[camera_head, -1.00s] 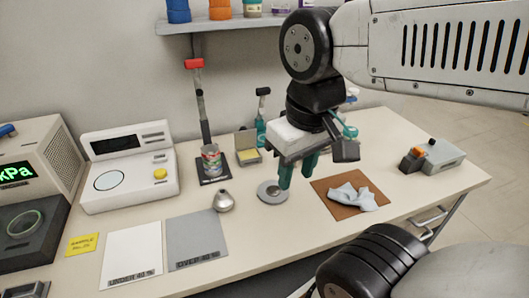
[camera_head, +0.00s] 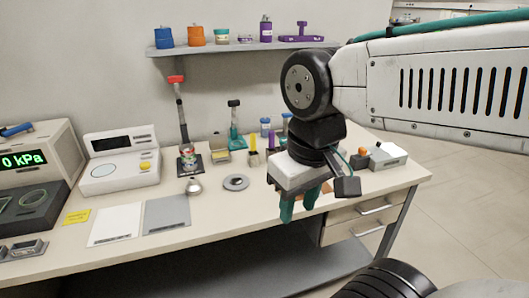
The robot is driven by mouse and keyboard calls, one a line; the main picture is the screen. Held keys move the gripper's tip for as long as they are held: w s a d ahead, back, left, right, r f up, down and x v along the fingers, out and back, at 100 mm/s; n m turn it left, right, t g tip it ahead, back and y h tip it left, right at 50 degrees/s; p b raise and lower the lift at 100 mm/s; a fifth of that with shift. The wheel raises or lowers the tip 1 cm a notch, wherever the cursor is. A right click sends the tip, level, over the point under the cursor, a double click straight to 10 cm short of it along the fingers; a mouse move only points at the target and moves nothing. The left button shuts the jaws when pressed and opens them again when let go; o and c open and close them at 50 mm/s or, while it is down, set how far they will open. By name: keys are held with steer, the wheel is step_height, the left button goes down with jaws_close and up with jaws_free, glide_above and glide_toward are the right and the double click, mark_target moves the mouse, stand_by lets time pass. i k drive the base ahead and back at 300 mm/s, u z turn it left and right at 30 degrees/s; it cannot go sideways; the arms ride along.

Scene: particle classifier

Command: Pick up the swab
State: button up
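My gripper (camera_head: 291,208) has two teal fingertips pointing down at the front edge of the table in the picture. The fingers overlap in this view, so I cannot tell how far apart they are. I see nothing held between them. I cannot pick out the swab for sure.
A shelf (camera_head: 230,48) hangs above. Drawers (camera_head: 370,218) sit under the right end.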

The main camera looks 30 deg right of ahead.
mark_target(252, 136)
steer(key=z, duration=0.55)
steer(key=i, duration=1)
steer(key=u, duration=0.05)
